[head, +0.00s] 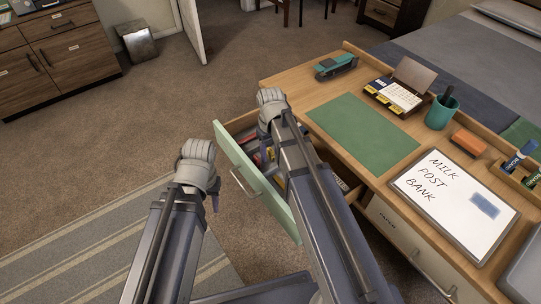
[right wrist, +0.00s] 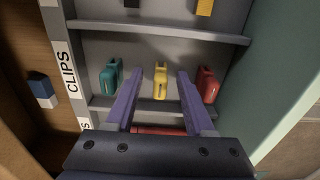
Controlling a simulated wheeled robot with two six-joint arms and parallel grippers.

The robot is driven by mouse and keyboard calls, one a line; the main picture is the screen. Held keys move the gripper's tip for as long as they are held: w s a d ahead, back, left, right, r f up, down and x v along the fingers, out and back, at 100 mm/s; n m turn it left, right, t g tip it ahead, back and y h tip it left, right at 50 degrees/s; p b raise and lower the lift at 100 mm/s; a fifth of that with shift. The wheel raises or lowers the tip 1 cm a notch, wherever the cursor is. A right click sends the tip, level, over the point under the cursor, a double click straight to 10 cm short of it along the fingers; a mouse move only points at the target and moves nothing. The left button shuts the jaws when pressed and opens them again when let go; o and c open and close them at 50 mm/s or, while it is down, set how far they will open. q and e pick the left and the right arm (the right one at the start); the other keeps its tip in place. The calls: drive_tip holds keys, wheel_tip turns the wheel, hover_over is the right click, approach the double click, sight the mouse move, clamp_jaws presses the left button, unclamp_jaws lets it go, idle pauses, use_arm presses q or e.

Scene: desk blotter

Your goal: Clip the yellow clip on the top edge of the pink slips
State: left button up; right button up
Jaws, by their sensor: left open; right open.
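The yellow clip (right wrist: 160,82) stands in a drawer compartment labelled CLIPS, between a teal clip (right wrist: 111,77) and a red clip (right wrist: 207,85). My right gripper (right wrist: 159,78) is open, its purple fingers either side of the yellow clip in the picture; contact is not visible. In the head view my right gripper (head: 264,131) is over the open drawer (head: 229,125), and the clip cannot be made out there. My left gripper (head: 215,203) is empty, outside the drawer, left of its green front. I cannot see any pink slips.
A grey divider (right wrist: 160,31) and the green drawer front (right wrist: 263,85) bound the compartment.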

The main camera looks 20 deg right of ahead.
sight(271, 150)
clamp_jaws()
idle(0.5)
drive_tip(key=shift+r, duration=0.1)
wheel_tip(271, 150, up, 22)
drive_tip(key=p, duration=2.2)
drive_tip(key=shift+r+p, duration=0.2)
drive_tip(key=shift+p, duration=0.1)
